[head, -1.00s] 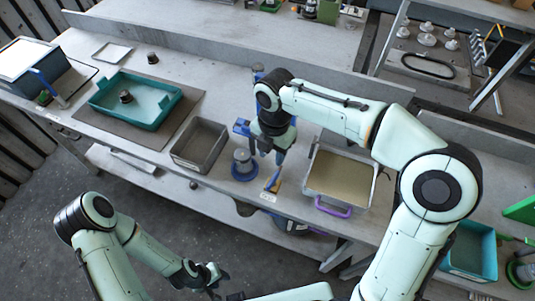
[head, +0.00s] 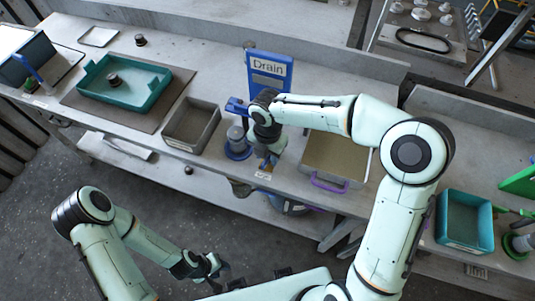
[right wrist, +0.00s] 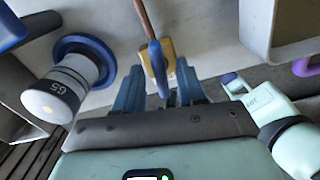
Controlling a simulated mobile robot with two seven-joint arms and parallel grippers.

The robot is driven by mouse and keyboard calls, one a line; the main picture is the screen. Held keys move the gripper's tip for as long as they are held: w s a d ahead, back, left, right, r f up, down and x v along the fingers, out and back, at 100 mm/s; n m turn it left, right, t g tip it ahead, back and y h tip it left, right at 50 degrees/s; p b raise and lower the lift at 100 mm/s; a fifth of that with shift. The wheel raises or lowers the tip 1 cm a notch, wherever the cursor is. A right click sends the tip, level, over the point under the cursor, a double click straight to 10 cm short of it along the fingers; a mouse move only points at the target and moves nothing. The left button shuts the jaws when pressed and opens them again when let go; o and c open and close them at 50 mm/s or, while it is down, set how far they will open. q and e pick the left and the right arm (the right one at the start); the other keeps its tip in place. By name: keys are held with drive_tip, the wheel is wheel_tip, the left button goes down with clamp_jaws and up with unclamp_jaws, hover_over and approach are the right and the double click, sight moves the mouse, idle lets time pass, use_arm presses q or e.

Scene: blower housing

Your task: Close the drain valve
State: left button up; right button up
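A blue sign reading "Drain" (head: 268,70) stands upright on the bench behind my right gripper. A blue lever handle on a brown rod, over a yellow piece (right wrist: 168,56), shows in the right wrist view; I take it for the drain valve. The yellow piece also shows small at the bench's front edge. My right gripper (right wrist: 160,92) is open, its blue fingers on either side of the handle's near end. I cannot tell whether they touch it. In the head view my right gripper (head: 268,156) is partly hidden by its wrist. My left gripper (head: 217,272) hangs low in front of the bench, its opening unclear.
A cylinder marked G5 (right wrist: 60,90) on a blue flange stands close left of the right gripper. A grey bin (head: 191,124) and teal tray (head: 150,92) lie further left. A shallow tray with a purple handle (head: 328,184) stands close right.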

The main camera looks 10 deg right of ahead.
clamp_jaws()
drive_tip(key=shift+m, duration=0.3)
drive_tip(key=m, duration=0.2)
drive_tip(key=shift+m, duration=0.4)
drive_tip(key=m, duration=0.4)
drive_tip(key=shift+m, duration=0.3)
drive_tip(key=m+b, duration=0.1)
drive_tip(key=m, duration=0.3)
use_arm(q)
drive_tip(key=shift+s+f, duration=0.65)
drive_tip(key=shift+f, duration=0.3)
use_arm(e)
drive_tip(key=shift+m, duration=2)
